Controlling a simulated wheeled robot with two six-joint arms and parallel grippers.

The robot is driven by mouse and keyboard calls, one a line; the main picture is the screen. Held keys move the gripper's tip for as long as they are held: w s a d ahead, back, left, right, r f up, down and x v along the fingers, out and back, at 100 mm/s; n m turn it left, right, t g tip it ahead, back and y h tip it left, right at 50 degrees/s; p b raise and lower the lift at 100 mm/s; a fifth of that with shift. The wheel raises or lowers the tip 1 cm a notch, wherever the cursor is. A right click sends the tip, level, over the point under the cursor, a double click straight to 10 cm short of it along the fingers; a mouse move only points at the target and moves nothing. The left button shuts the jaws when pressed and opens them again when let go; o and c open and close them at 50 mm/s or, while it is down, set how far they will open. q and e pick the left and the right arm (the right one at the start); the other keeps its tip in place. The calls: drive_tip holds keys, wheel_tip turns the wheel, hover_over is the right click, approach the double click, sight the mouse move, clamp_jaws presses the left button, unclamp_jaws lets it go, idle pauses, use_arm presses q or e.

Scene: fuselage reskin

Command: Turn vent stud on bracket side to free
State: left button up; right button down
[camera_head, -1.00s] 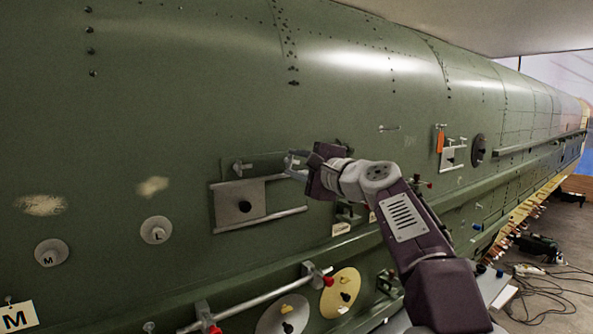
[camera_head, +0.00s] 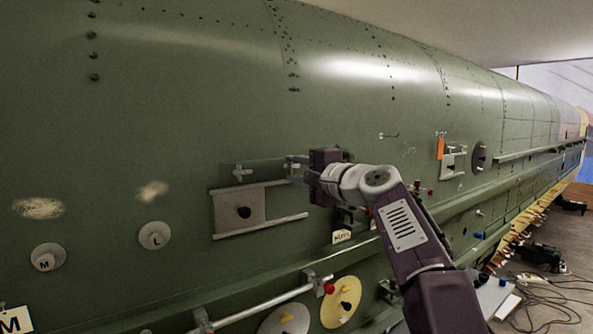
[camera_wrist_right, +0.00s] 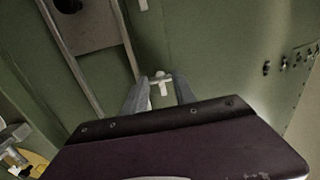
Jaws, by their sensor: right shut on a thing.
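A grey sliding plate (camera_head: 238,209) with a dark round hole sits between rails on the green fuselage. Along the strip above it are two small T-shaped metal studs. The left stud (camera_head: 239,173) stands free. The right stud is at my right gripper (camera_head: 293,167), whose jaws hide most of it in the head view. In the right wrist view the pale T-headed vent stud (camera_wrist_right: 160,79) shows between the two grey fingers of my right gripper (camera_wrist_right: 160,92), which are shut on it. My left gripper is not in view.
Round plates marked M (camera_head: 47,257) and L (camera_head: 155,236) are at the left. A horizontal bar (camera_head: 265,300) and a yellow disc (camera_head: 341,302) lie below. An orange tag (camera_head: 440,149) hangs further right. Cables (camera_head: 545,290) lie on the floor.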

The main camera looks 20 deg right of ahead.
drive_tip(key=c, duration=1.3)
unclamp_jaws()
drive_tip(key=shift+r, duration=0.15)
drive_tip(key=o, duration=0.3)
drive_tip(key=shift+w+f, duration=0.2)
drive_tip(key=shift+w, duration=0.05)
drive_tip(key=shift+s+d+b, duration=0.2)
drive_tip(key=shift+s+b, duration=0.1)
drive_tip(key=b+v, duration=0.3)
drive_tip(key=v, duration=0.5)
drive_tip(key=shift+s+b, duration=0.2)
drive_tip(key=shift+b, duration=0.15)
